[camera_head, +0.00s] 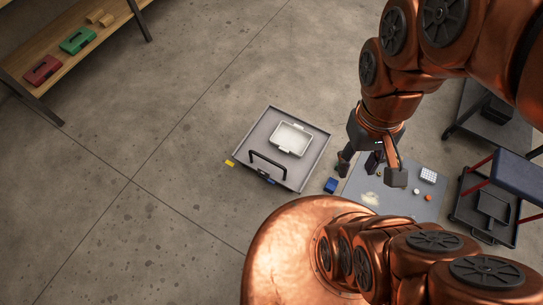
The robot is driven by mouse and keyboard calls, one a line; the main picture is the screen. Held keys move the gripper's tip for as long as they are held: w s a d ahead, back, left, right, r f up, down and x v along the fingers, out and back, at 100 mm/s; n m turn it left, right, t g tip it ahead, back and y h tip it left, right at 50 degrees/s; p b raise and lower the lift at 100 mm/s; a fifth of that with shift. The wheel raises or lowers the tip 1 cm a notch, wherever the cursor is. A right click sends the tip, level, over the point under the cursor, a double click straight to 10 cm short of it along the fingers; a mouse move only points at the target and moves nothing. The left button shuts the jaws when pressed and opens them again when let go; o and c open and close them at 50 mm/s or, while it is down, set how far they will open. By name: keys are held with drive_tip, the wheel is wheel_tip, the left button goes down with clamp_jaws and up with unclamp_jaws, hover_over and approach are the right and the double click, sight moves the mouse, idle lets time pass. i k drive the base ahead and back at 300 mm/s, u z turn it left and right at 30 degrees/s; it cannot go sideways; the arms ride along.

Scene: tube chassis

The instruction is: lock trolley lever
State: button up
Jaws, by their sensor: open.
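A grey flat trolley (305,170) stands on the floor in the middle of the head view. It has a black bar handle (268,157) near its front edge. A white tray (292,139) lies on the trolley. My gripper (370,174) is to the right of the trolley, apart from it in the picture, with its fingers spread, and seems to hold nothing.
A yellow piece (230,163) is at the trolley's left corner. A blue block (331,185) lies to its right, near a grey mat (398,204) with small items. A wooden shelf (60,25) stands at upper left. Dark carts (480,200) are at right. The left floor is clear.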

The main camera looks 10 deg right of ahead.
sight(263, 178)
drive_tip(key=u, duration=0.9)
drive_tip(key=k, duration=0.45)
drive_tip(key=u, duration=0.45)
